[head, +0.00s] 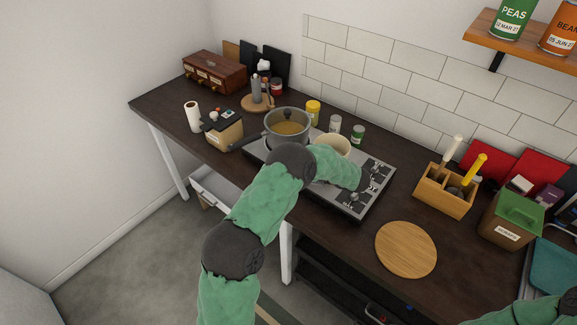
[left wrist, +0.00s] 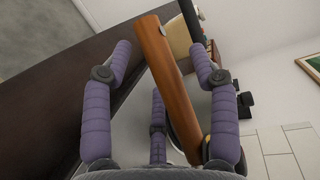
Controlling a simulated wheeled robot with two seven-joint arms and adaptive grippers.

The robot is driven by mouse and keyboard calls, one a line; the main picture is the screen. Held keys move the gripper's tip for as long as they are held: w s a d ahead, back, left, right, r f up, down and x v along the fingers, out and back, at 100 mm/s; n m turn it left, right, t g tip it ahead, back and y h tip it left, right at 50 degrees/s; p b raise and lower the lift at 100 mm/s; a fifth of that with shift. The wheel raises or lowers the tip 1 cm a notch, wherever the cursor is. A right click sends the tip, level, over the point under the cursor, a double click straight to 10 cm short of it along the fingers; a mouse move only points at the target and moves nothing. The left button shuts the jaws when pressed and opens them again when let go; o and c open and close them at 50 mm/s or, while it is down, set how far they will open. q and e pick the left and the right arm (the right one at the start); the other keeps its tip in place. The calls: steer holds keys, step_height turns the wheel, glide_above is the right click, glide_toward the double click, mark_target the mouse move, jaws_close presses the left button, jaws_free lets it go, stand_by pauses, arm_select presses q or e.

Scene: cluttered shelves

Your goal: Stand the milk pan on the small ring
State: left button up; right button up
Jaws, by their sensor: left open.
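The milk pan (head: 331,142), cream-coloured, stands on the hob right of a larger pot, partly hidden by my left arm. In the left wrist view a brown wooden handle (left wrist: 163,75), apparently the pan's, runs diagonally between my purple fingers. My left gripper (left wrist: 160,52) is open around this handle, closest to the right finger; whether it touches I cannot tell. My left fingers are hidden in the head view. The hob (head: 322,197) has dark burner areas at its right end; I cannot tell which is the small ring. My right gripper is out of view.
A grey pot (head: 289,122) with brown contents stands close left of the pan. Jars (head: 335,124) line the hob's back. A round board (head: 406,250) and a utensil box (head: 444,194) are to the right. Dark counter shows between hob and board.

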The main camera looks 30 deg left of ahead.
arm_select(q)
steer(key=v, duration=1.2)
steer(key=shift+w+r, duration=0.1)
